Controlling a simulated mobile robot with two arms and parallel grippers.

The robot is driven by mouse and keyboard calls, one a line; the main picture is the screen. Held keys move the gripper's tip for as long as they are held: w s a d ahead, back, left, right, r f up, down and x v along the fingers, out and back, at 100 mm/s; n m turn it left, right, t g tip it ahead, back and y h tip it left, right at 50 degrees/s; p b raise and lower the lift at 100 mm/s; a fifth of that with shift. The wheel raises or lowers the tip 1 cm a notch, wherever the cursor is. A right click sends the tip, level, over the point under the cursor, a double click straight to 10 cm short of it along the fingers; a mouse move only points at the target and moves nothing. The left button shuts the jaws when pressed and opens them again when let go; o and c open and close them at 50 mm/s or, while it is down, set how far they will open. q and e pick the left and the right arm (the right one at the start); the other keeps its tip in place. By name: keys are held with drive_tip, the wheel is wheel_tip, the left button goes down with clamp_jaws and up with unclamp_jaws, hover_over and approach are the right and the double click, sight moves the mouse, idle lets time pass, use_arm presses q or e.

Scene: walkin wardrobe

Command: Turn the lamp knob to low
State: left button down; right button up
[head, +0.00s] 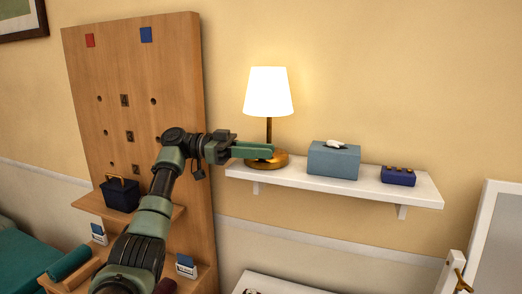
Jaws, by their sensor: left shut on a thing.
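The lamp (268,93) stands upright on the white wall shelf (300,180), with a lit white shade and a brass stem and round base. My left gripper (262,152) reaches in from the left at the front of the lamp's base (281,161). Its green fingers are shut at the base, where the knob would be gripped. My right gripper is not in view.
A blue tissue box (333,161) and a small dark blue box with yellow parts (398,176) stand right of the lamp. A wooden pegboard panel (140,60) with a small ledge and a dark caddy (121,195) stands at the left.

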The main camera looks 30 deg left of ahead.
sight(232, 164)
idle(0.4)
use_arm(q)
drive_tip(key=c, duration=1.3)
unclamp_jaws()
drive_tip(key=shift+d, duration=0.1)
drive_tip(key=shift+o, duration=0.2)
drive_tip(key=b+v, duration=0.1)
drive_tip(key=v, duration=0.5)
drive_tip(key=shift+a+b, duration=0.25)
drive_tip(key=shift+b, duration=0.1)
drive_tip(key=shift+s+a, duration=0.3)
drive_tip(key=shift+a, duration=0.3)
drive_tip(key=shift+f, duration=0.15)
